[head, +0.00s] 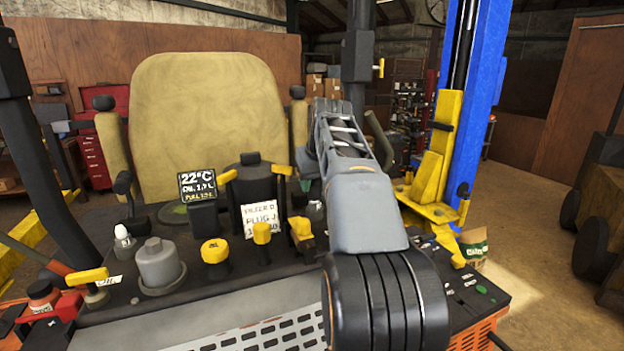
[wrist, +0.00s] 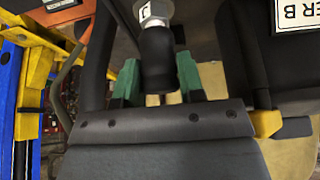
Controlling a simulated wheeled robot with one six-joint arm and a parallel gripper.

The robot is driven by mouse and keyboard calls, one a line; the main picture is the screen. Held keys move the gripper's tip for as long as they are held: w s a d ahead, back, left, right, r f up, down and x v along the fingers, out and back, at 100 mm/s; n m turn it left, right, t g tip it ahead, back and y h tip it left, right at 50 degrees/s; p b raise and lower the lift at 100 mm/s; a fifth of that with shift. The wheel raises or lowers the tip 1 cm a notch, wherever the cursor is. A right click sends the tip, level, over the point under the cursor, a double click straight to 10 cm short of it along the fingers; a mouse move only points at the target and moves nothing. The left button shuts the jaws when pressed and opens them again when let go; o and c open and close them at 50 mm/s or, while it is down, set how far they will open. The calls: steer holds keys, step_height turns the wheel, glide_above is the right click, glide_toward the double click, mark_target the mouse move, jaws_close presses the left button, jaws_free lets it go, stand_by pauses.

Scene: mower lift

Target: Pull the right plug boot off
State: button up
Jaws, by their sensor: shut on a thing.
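In the wrist view my gripper (wrist: 158,88) has its green-padded fingers shut on a black plug boot (wrist: 156,55), one pad on each side. A pale metallic plug piece (wrist: 153,11) with a dark mark on it shows at the boot's far end, at the top edge. I cannot tell whether the boot still sits on it or is just clear of it. In the head view my grey arm hides most of the gripper and the boot; a bit of green finger shows at the arm's left side.
A dark console carries yellow-topped levers (head: 214,250), a grey round knob (head: 158,262), a small display (head: 198,184) and a white lettered card (head: 262,218). A tan seat (head: 207,125) stands behind. A blue post (head: 480,90) rises at right, with open floor beyond.

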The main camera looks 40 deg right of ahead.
steer(key=shift+w+d+r+p, duration=0.2)
steer(key=shift+w+r+p, duration=0.35)
steer(key=shift+r, duration=0.15)
steer(key=shift+w+d+r, duration=0.15)
steer(key=shift+w+r, duration=0.3)
steer(key=shift+w, duration=0.2)
steer(key=shift+w+d+r, duration=0.15)
steer(key=shift+w+r, duration=0.25)
steer(key=shift+w, duration=0.2)
steer(key=shift+w+d+r, duration=0.15)
steer(key=shift+w+r, duration=0.05)
steer(key=shift+w, duration=0.4)
steer(key=shift+w+d+r, duration=0.15)
steer(key=shift+w, duration=0.4)
steer(key=shift+w+d, duration=0.15)
steer(key=shift+w, duration=0.45)
steer(key=shift+w+d, duration=0.15)
steer(key=shift+w, duration=0.4)
steer(key=o, duration=0.7)
